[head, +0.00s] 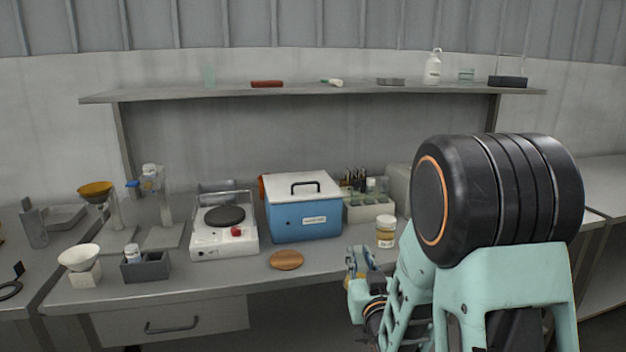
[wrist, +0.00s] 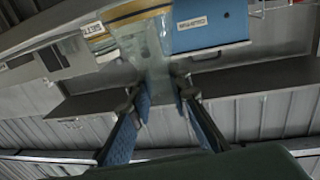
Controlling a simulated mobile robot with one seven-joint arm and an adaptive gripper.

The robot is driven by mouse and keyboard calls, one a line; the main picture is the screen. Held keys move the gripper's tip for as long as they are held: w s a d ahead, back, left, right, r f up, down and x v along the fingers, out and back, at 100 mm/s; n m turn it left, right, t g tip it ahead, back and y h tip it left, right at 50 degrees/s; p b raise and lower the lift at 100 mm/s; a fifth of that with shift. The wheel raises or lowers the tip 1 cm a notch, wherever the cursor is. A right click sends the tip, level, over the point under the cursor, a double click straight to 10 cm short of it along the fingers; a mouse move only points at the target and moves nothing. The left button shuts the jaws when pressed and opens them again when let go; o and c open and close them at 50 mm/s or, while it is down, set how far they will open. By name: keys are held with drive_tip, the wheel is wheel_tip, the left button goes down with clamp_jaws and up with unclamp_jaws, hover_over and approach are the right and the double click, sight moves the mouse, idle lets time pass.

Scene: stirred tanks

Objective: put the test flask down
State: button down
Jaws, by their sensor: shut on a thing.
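My gripper (wrist: 163,88) is shut on the test flask (wrist: 151,58), a clear glass vessel that shows faintly between and beyond the blue-padded fingertips in the wrist view. A round wooden mat (head: 286,260) lies on the bench (head: 215,281), to the left of my gripper.
A blue box with white lid (head: 304,222) stands behind the mat. A white hotplate (head: 225,243) is to its left, and a jar (head: 385,231) stands behind my gripper. A grey holder (head: 146,267) and a shelf (head: 310,92) also show.

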drive_tip(key=d, duration=0.1)
drive_tip(key=d+h, duration=0.1)
drive_tip(key=d, duration=0.1)
drive_tip(key=shift+s+f+m, duration=0.1)
drive_tip(key=shift+f+m, duration=0.3)
drive_tip(key=shift+r+p, duration=0.5)
drive_tip(key=shift+p, duration=0.25)
wheel_tip(320, 180, up, 21)
drive_tip(key=p, duration=2)
drive_tip(key=shift+f, duration=0.2)
drive_tip(key=shift+a, duration=0.1)
